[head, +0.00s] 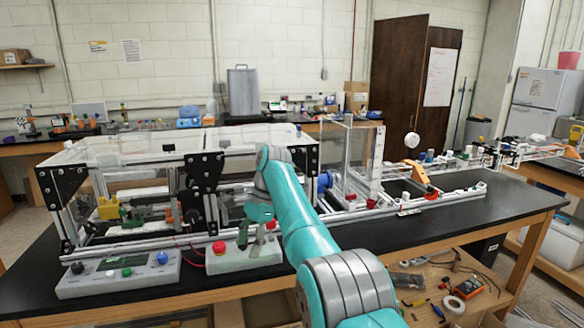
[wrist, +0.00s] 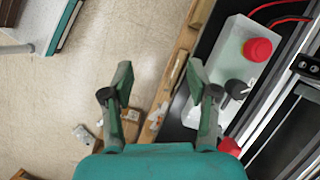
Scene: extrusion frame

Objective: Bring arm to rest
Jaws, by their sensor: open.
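My teal arm rises from the bottom middle of the head view, bends at a raised joint, and its end hangs down near the bench's front edge. My gripper (head: 256,214) is partly hidden there behind my arm. In the wrist view my gripper (wrist: 160,82) is open, its two green fingers well apart with nothing between them. Past the fingers lie the wooden bench edge and the floor. The light-grey control box (head: 232,262) with a red button (head: 219,247) is close by; the wrist view shows this red button (wrist: 258,50) right of the fingers.
The extrusion frame (head: 200,180) with clear panels stands on the black bench (head: 350,245) behind my gripper. A white control panel (head: 118,276) with knobs sits at the front left. A lower wooden surface (head: 455,285) at right holds tape and tools. Floor shows left in the wrist view.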

